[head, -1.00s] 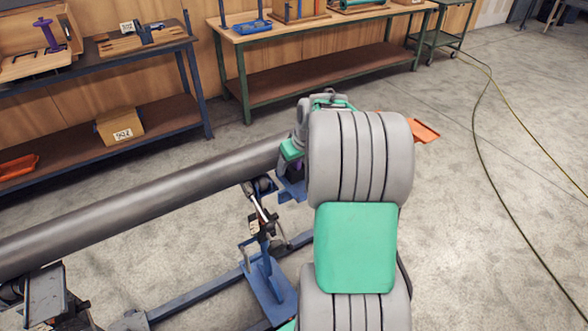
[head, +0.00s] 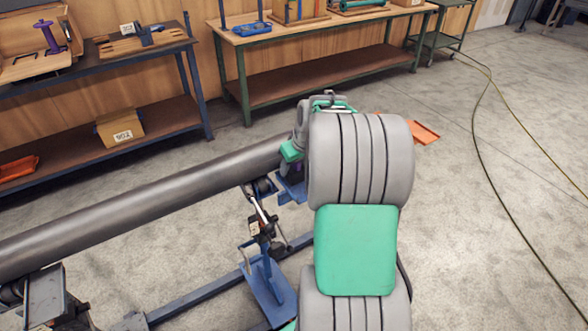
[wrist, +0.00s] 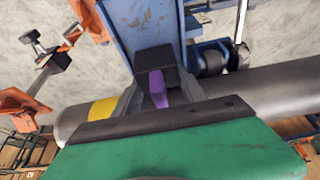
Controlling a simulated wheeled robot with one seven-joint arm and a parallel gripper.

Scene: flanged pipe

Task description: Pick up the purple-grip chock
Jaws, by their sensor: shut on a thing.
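The chock's purple grip (wrist: 158,88) shows in the wrist view, with a dark block (wrist: 154,60) at its upper end. My gripper (wrist: 158,98) is shut on the purple grip, its fingers on either side of it. The chock lies against a blue stand plate (wrist: 135,25) beside the pipe; whether it touches the plate I cannot tell. In the head view my arm hides nearly all of the chock and my gripper.
The grey pipe (head: 140,208) runs across the left on blue stands, one with a base (head: 268,290) on the floor. Benches (head: 320,85) stand along the back wall. An orange tray (head: 423,132) lies on the floor. Open floor and cables are at right.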

